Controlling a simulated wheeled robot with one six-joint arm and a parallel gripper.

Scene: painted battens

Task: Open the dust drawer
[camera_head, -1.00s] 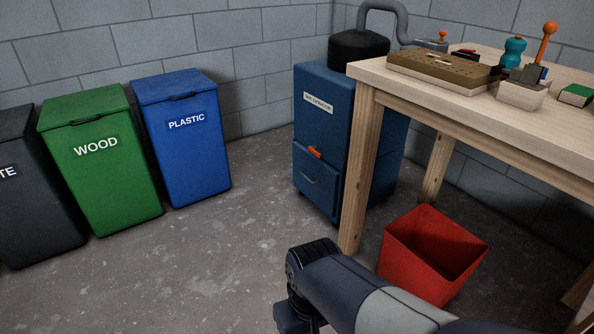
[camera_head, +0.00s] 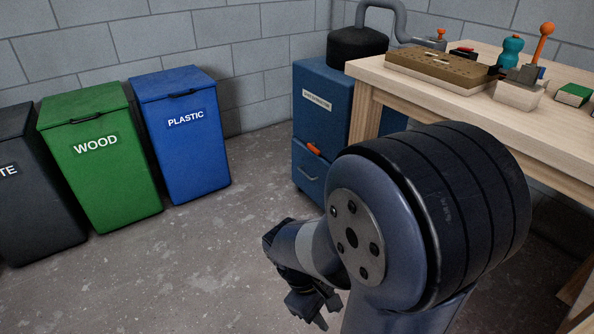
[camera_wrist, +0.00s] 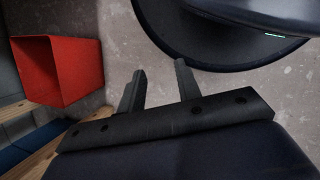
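The dust drawer (camera_head: 303,160) is the lower front of the blue dust extractor cabinet (camera_head: 322,84), beside the workbench. Its front looks flush with the cabinet, so it appears shut. An orange latch (camera_head: 314,149) lies at its top edge and a small handle (camera_head: 307,177) below. My arm hides the drawer's right part. My gripper (camera_head: 318,306) is low over the floor, in front of the cabinet and well apart from the drawer. In the wrist view the two fingers (camera_wrist: 160,78) stand apart with nothing between them.
The wooden workbench (camera_head: 400,92) is right of the cabinet. An open red bin (camera_wrist: 77,72) shows in the wrist view; my arm hides it in the head view. Green (camera_head: 100,160) and blue (camera_head: 183,140) lidded bins stand left. Floor (camera_head: 215,240) before them is clear.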

